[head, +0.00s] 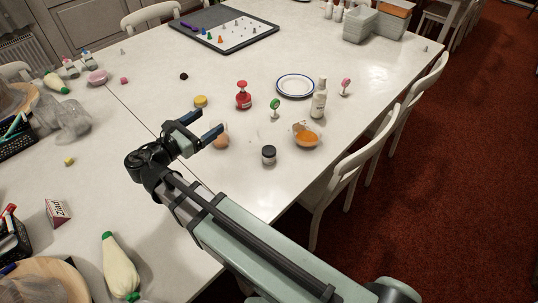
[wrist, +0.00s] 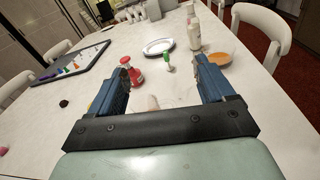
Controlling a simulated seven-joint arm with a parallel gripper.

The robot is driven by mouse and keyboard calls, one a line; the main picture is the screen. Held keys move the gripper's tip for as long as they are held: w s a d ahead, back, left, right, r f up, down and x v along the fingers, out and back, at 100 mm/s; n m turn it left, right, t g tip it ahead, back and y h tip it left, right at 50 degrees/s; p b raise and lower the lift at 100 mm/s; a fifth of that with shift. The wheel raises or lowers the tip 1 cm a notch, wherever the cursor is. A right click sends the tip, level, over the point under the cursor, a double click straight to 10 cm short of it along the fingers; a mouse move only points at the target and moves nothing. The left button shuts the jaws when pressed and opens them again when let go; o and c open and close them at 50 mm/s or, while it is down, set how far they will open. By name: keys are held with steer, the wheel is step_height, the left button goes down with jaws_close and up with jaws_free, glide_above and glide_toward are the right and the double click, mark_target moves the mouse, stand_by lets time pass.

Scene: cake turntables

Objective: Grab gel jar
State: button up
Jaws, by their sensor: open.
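A small jar (head: 268,155) with a black lid and a pale label stands upright on the white table, near its right edge. A small yellow jar or tub (head: 201,101) stands farther back; I cannot tell for certain which is the gel jar. My gripper (head: 208,123) is open and empty above the table, left of the black-lidded jar and in front of the yellow one. In the wrist view my gripper (wrist: 161,68) shows its two blue fingers wide apart. I cannot make out either jar in that view.
A brown egg-like object (head: 221,142) sits close to my fingers. A glass bowl of orange contents (head: 306,137), a white bottle (head: 319,99), a red pump bottle (head: 243,96) and a blue-rimmed plate (head: 295,86) stand nearby. A chair (head: 345,155) stands against the table's right edge.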

steer(key=w+d+f+m+g+y, duration=0.1)
steer(key=w+d+f+m+g, duration=0.2)
steer(key=d+m+g, duration=0.6)
steer(key=m+g+y, duration=0.4)
steer(key=m+y, duration=0.6)
steer(key=m, duration=1.8)
glide_toward(269, 150)
step_height(269, 150, down, 5)
steer(key=shift+w+f, duration=0.1)
steer(key=shift+f, duration=0.8)
steer(key=shift+f, duration=0.1)
steer(key=shift+w+d+f, duration=0.1)
steer(key=shift+f, duration=2.4)
steer(key=shift+c, duration=0.2)
